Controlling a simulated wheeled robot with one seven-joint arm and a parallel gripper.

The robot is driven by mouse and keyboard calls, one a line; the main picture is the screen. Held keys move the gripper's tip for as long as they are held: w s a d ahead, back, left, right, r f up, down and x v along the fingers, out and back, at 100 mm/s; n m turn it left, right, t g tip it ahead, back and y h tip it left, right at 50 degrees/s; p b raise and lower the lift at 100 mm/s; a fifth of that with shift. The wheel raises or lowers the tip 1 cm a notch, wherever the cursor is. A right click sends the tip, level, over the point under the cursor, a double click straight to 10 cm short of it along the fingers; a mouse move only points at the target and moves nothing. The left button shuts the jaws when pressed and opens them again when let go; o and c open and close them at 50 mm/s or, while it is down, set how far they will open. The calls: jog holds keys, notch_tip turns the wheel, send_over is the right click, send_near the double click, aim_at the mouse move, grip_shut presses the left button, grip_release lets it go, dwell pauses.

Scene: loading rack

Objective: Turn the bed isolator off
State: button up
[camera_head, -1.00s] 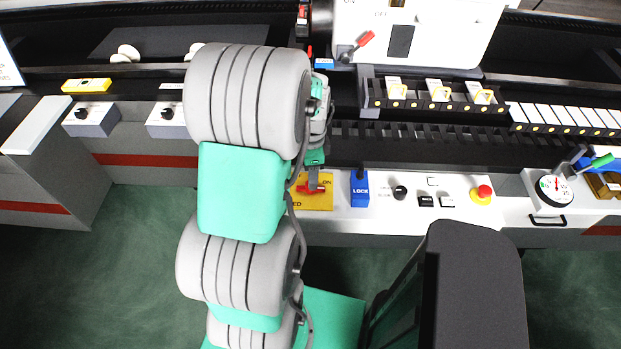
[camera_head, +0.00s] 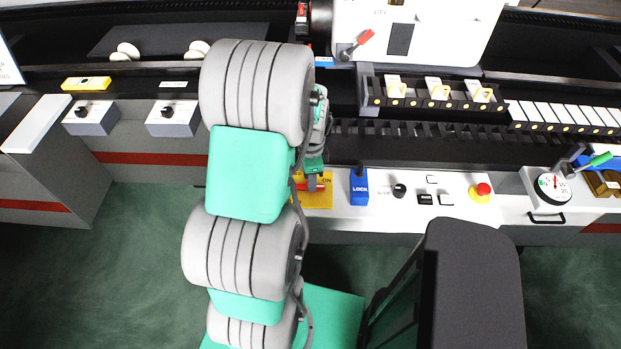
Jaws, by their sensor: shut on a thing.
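The bed isolator appears as a yellow plate (camera_head: 322,200) with a red handle (camera_head: 311,187) on the front panel, just left of the blue LOCK block. The word ON shows at its upper right; its left part is hidden behind my arm. My gripper (camera_head: 313,184) points down over the plate and is shut on the red handle. The handle is mostly covered by my gripper and arm, so its exact angle is hard to tell.
Right of the plate stand the blue LOCK block (camera_head: 359,187), a black knob (camera_head: 399,190), small push buttons and a red emergency button (camera_head: 483,189) on a yellow base. A white box with a red-tipped lever (camera_head: 358,43) stands behind. A dark grey block (camera_head: 472,285) fills the lower right.

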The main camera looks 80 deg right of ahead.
grip_shut()
jog(key=shift+n, duration=0.4)
jog(key=n+b, duration=0.1)
jog(key=n, duration=0.2)
jog(key=shift+n, duration=0.4)
jog(key=n+b, duration=0.1)
jog(key=n, duration=0.8)
jog(key=shift+b, duration=0.35)
jog(key=n, duration=0.4)
jog(key=o, duration=0.9)
grip_release()
